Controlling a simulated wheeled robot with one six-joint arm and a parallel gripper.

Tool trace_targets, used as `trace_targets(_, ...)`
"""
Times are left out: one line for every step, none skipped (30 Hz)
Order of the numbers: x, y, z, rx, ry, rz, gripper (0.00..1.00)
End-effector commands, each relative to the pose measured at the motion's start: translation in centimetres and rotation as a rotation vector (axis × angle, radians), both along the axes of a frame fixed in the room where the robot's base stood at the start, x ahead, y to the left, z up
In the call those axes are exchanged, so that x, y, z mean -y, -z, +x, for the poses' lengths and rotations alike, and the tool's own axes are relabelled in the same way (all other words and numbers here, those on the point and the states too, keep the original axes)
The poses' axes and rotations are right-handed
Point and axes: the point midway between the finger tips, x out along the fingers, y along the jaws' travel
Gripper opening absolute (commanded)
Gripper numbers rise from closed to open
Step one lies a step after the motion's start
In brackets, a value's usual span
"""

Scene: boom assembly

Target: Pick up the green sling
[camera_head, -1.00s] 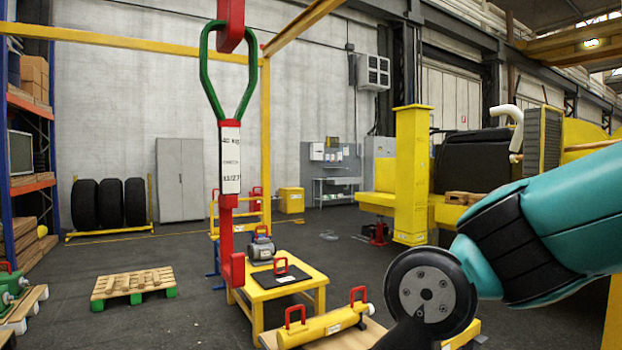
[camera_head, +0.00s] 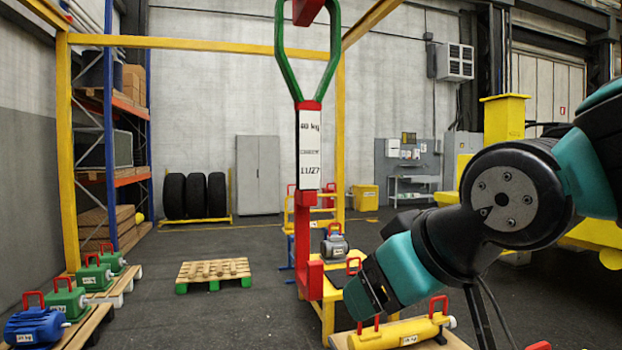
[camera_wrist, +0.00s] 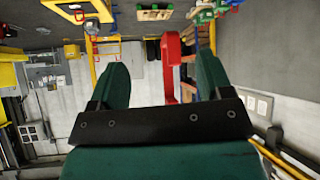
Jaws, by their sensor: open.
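The green sling (camera_head: 283,62) hangs as a loop from a red hook (camera_head: 306,8) at the top of the head view, its upper part cut off by the frame. Below it hangs a red-and-white piece (camera_head: 309,150) with printed lettering, ending in a red hook (camera_head: 312,279). My gripper (camera_wrist: 160,68) shows in the wrist view, open, its two dark green fingers wide apart. A red part (camera_wrist: 171,50) shows between the fingers; I cannot tell which part or how near. I cannot pick out the sling in the wrist view. The fingers are not clear in the head view.
A yellow frame (camera_head: 180,41) spans overhead. A yellow table (camera_head: 327,315) with a motor (camera_head: 334,246) stands beneath the hanging hook, and a yellow cylinder (camera_head: 398,332) lies in front. A pallet (camera_head: 213,272) sits on open floor. Several motors line the lower left.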

Motion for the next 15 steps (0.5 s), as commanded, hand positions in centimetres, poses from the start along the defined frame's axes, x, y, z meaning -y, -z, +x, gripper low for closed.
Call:
trace_targets(-2.1, -3.4, 0.8, 0.127, 0.007, 0.048, 0.72)
trace_targets(-2.8, -5.5, 1.2, 0.200, 0.027, 0.078, 0.72)
trace_targets(-3.7, -8.3, 1.5, 0.292, 0.051, 0.121, 0.72)
trace_targets(-4.2, -10.3, 1.5, 0.351, 0.069, 0.152, 0.72)
trace_targets(-4.5, -12.2, 1.4, 0.406, 0.089, 0.183, 0.72)
trace_targets(-4.8, -14.4, 1.2, 0.471, 0.112, 0.222, 0.72)
trace_targets(-4.9, -15.9, 0.9, 0.512, 0.130, 0.248, 0.72)
trace_targets(-5.0, -17.1, 0.6, 0.547, 0.145, 0.271, 0.72)
trace_targets(-5.0, -18.5, 0.3, 0.585, 0.162, 0.298, 0.72)
trace_targets(-4.9, -19.4, 0.1, 0.609, 0.175, 0.315, 0.72)
trace_targets(-4.9, -20.0, -0.1, 0.626, 0.186, 0.327, 0.72)
trace_targets(-4.8, -20.8, -0.2, 0.645, 0.197, 0.339, 0.72)
trace_targets(-4.7, -21.1, -0.2, 0.654, 0.205, 0.344, 0.72)
trace_targets(-4.7, -21.4, 0.0, 0.661, 0.210, 0.347, 0.72)
trace_targets(-4.8, -21.7, 0.4, 0.668, 0.214, 0.348, 0.72)
